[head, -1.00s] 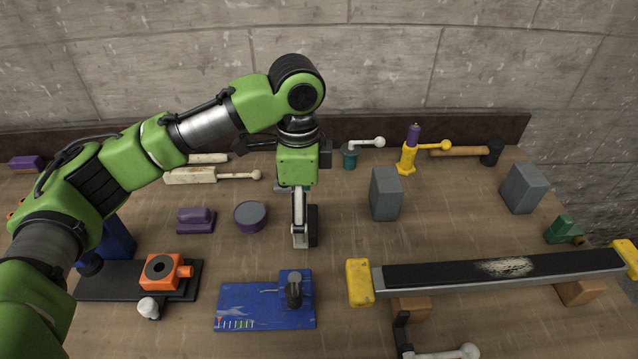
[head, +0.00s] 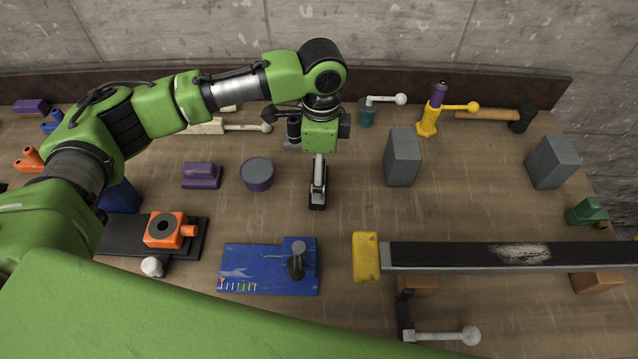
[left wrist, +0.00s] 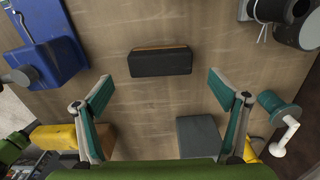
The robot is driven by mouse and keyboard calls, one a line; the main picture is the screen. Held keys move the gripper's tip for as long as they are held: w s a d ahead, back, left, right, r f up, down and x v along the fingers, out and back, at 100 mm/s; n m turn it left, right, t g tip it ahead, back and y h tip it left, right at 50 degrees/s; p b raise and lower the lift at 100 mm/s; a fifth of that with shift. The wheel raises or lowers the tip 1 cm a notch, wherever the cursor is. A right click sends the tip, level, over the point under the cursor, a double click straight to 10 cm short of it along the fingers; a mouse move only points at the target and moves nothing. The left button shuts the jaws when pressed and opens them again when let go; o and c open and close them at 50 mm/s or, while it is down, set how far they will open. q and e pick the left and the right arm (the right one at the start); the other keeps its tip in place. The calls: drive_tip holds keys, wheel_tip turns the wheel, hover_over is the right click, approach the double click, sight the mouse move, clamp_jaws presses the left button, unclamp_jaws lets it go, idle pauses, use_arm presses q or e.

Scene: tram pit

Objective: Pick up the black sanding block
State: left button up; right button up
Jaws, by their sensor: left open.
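The black sanding block (left wrist: 160,62) lies on the bench top in the left wrist view, dark on top with a thin brown-orange edge. It sits centred between and just beyond the open fingers of my left gripper (left wrist: 160,78), with bare wood on both sides of it. In the head view my left gripper (head: 318,186) points down over the middle of the bench and hides most of the block. Only a dark edge of the block (head: 318,206) shows there. I see no contact between fingers and block. My right gripper is not in view.
A purple tin (head: 257,175) stands left of the gripper, and a grey block (head: 403,158) stands to its right. A blue board (head: 250,270) lies nearer. A long black-topped bar with a yellow end (head: 367,257) lies at the near right. Bare wood surrounds the sanding block.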

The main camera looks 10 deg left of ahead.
use_arm(q)
drive_tip(key=shift+f, duration=0.4)
wheel_tip(320, 180, down, 4)
drive_tip(key=shift+d+r+p, duration=0.1)
drive_tip(key=shift+r+p, duration=0.1)
drive_tip(key=shift+p, duration=0.6)
drive_tip(key=shift+f, duration=0.35)
drive_tip(key=c, duration=1.2)
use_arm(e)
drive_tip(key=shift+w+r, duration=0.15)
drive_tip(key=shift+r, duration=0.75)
use_arm(q)
drive_tip(key=shift+r, duration=0.25)
wheel_tip(320, 180, up, 8)
drive_tip(key=shift+w+r+b, duration=0.1)
drive_tip(key=shift+r+b, duration=0.15)
drive_tip(key=shift+b, duration=0.75)
drive_tip(key=shift+r, duration=0.6)
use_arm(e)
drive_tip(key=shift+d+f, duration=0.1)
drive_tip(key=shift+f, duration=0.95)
